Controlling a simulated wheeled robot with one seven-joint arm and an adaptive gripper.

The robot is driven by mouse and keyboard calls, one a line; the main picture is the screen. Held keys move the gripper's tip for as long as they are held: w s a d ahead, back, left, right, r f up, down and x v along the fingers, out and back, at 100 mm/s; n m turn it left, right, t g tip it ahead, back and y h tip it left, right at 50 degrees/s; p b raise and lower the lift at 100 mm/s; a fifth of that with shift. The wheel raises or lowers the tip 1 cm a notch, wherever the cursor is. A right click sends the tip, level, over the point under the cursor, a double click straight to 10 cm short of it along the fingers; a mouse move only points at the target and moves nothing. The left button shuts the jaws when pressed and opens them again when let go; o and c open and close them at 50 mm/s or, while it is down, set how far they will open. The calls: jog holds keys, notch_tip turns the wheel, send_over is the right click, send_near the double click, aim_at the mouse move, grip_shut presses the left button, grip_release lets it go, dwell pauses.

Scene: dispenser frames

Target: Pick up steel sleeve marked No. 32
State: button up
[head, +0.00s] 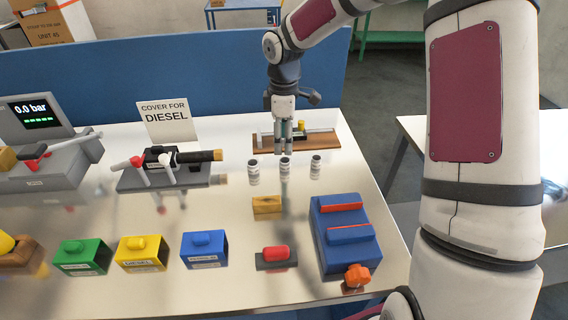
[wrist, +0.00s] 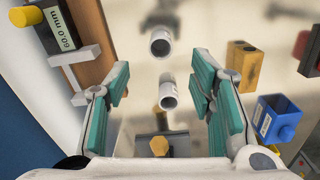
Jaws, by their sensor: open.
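Three small white-grey sleeves with dark tops stand upright in a row on the shiny bench in the head view: left sleeve (head: 253,172), middle sleeve (head: 285,168) and right sleeve (head: 316,167). Their number marks are too small to read, so I cannot tell which is No. 32. My gripper (head: 284,150) points down above and behind the middle sleeve. In the wrist view, my teal-padded fingers (wrist: 162,88) are open and empty. One sleeve (wrist: 168,92) appears between them in the picture, and another sleeve (wrist: 160,42) appears further up, both apart from the fingers.
A brown board (head: 265,144) with a caliper, reading 60.0 mm (wrist: 60,28), lies behind the sleeves. A wooden block (head: 267,207) and a blue stepped fixture (head: 345,240) stand in front. A nozzle (head: 185,157) lies left. Green, yellow and blue boxes (head: 203,249) line the front.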

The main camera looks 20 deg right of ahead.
aim_at(285, 160)
notch_tip(285, 160, down, 8)
jog(key=shift+s+d+f, duration=0.1)
jog(key=shift+d+f, duration=0.05)
jog(key=shift+f, duration=0.1)
dwell(0.4)
grip_shut()
